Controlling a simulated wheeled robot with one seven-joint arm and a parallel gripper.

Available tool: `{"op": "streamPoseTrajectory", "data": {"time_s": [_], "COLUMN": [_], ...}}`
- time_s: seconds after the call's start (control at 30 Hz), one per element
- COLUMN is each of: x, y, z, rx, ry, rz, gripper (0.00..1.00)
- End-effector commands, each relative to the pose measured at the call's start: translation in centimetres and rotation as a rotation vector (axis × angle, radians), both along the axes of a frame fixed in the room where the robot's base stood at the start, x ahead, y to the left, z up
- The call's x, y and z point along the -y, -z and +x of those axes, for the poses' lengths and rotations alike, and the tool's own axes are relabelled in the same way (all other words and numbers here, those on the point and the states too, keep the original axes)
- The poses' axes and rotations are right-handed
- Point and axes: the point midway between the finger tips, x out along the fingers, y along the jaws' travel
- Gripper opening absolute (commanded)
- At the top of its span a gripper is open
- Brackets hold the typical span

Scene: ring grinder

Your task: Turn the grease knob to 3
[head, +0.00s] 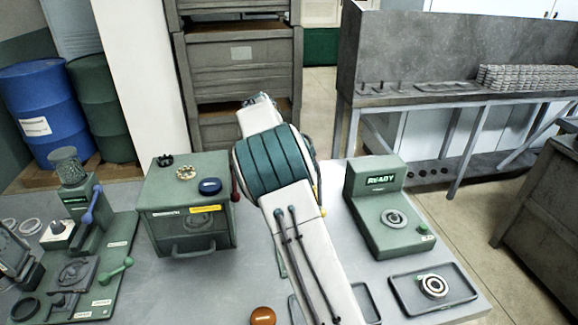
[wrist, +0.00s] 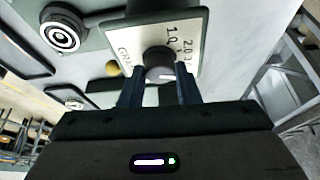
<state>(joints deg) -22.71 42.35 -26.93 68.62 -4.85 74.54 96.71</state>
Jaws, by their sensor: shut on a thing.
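In the wrist view the grease knob (wrist: 159,60) is a dark round knob on a pale plate (wrist: 192,42) with handwritten-looking marks, among them 1.0 and 2.0. My gripper (wrist: 160,74) has its two dark fingers on either side of the knob and is shut on it. A short white line shows on the knob's near side, but I cannot tell which mark it points at. The lettering on the plate is tilted and partly cut off by the knob. In the head view my arm hides the gripper and this knob.
In the head view a green drawer cabinet (head: 188,235) stands left of my arm. A green station reading READY (head: 383,180) and a tray with a ring (head: 433,287) stand right. An orange round piece (head: 262,316) lies near the front. Green lever machinery (head: 92,230) fills the left.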

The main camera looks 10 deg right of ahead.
Motion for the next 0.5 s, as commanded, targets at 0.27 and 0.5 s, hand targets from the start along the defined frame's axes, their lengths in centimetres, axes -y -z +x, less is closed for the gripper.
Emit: {"op": "streamPoseTrajectory", "data": {"time_s": [0.27, 0.5], "x": [-0.04, -0.04], "y": [-0.17, -0.13], "z": [0.12, 0.14], "rx": [0.003, 0.004], "ry": [0.077, 0.09], "rz": [0.001, 0.002], "gripper": [0.07, 0.07]}}
